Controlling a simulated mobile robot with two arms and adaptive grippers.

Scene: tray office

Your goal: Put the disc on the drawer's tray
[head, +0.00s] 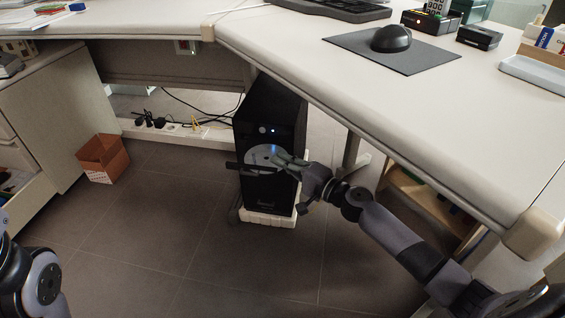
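The black computer tower (268,120) stands under the desk with its drawer's tray (238,166) sticking out of the front. The grey disc (262,154) is at the tray, lying roughly flat over it. I cannot tell whether it touches the tray or is just above it. My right gripper (284,160) reaches in from the right, with its fingers at the disc's right edge, and looks shut on it. The disc and the fingers cover most of the tray. Only part of my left arm shows at the lower left; its gripper is out of view.
The desk (300,50) overhangs the tower, with a mouse (391,38) on a mat (350,43) above. A small cardboard box (103,160) stands on the floor at left. A power strip (180,130) with cables lies behind. The floor in front is clear.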

